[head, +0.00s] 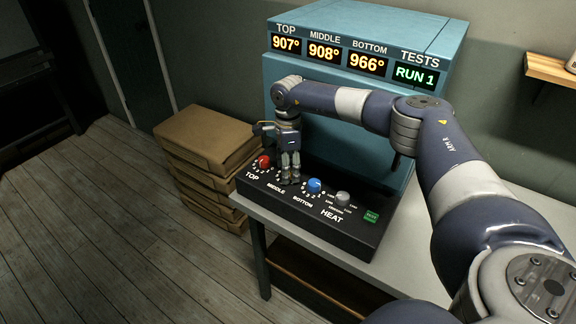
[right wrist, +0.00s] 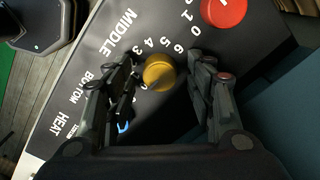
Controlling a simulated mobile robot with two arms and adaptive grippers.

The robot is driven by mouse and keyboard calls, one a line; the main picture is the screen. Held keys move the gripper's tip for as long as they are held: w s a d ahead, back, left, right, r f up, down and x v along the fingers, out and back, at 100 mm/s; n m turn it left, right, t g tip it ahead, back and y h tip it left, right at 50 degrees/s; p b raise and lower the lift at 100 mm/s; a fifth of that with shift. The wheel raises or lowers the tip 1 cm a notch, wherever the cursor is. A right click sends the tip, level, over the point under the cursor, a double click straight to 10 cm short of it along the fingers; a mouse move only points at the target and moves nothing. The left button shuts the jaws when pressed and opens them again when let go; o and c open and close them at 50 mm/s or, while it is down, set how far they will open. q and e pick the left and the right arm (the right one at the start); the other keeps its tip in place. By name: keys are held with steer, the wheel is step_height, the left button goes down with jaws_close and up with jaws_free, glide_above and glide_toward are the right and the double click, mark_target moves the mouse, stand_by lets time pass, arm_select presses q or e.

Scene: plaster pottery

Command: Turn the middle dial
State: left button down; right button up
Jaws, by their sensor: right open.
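The middle dial (right wrist: 159,73) is a yellow knob on the black control panel (head: 318,222), with numbers around it and the label MIDDLE beside it. In the head view my gripper hides it. My right gripper (head: 289,178) points down over the panel at the middle dial. In the right wrist view the fingers of my right gripper (right wrist: 163,80) are open, one on each side of the yellow dial. I cannot tell whether they touch it. The red top dial (head: 264,161) and blue bottom dial (head: 314,186) are on either side. My left gripper is not in view.
A grey heat dial (head: 342,198) and a green button (head: 371,216) are further right on the panel. The blue kiln (head: 345,90) stands behind, with displays reading 907°, 908°, 966° and RUN 1. Stacked brown boxes (head: 208,137) stand left of the table (head: 262,218).

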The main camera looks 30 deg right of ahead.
steer(key=c, duration=1.1)
steer(key=shift+m, duration=0.4)
steer(key=m, duration=0.5)
steer(key=shift+m+p, duration=0.3)
steer(key=shift+p, duration=0.05)
steer(key=m, duration=0.4)
steer(key=shift+m+p, duration=0.3)
steer(key=shift+m, duration=0.1)
steer(key=o, duration=1.1)
